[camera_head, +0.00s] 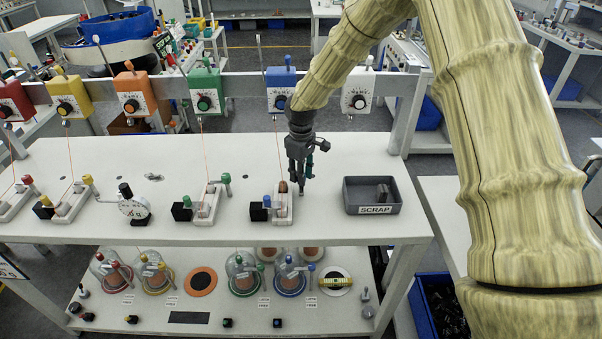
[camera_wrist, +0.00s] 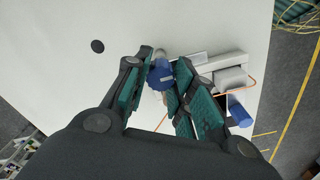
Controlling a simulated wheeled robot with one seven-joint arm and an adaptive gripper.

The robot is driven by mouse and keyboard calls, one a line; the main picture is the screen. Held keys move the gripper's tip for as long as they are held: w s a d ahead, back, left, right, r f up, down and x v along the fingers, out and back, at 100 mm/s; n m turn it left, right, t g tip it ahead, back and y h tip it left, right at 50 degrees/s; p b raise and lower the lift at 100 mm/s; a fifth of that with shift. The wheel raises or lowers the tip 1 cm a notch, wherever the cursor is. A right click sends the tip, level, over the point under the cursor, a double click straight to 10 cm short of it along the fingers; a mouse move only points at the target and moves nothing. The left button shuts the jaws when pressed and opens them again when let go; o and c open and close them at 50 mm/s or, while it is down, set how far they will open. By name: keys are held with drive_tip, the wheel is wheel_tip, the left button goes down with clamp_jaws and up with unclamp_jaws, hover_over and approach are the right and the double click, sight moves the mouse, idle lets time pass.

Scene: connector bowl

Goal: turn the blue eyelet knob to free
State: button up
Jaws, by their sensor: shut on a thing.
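My gripper (camera_head: 302,180) points straight down over the white table, at the right side of the blue station's white base (camera_head: 284,214). In the wrist view, the blue eyelet knob (camera_wrist: 160,74) sits between the fingertips of my gripper (camera_wrist: 158,88), which is shut on it. A grey round end shows at the knob's far side. The fingers hide the knob in the head view, and its turn position cannot be told. An orange cord (camera_head: 279,145) runs from the blue box (camera_head: 281,82) down to the base.
Beside the base are a blue post (camera_head: 267,201), a black block (camera_head: 257,212) and a brown-capped post (camera_head: 283,187). The grey SCRAP tray (camera_head: 373,209) stands to the right. The green station's base (camera_head: 205,210) is to the left. The table between gripper and tray is clear.

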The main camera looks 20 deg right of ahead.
drive_tip(key=shift+w+r, duration=0.1)
idle(0.3)
drive_tip(key=o, duration=1.1)
drive_tip(key=shift+c, duration=0.2)
wheel_tip(320, 180, up, 12)
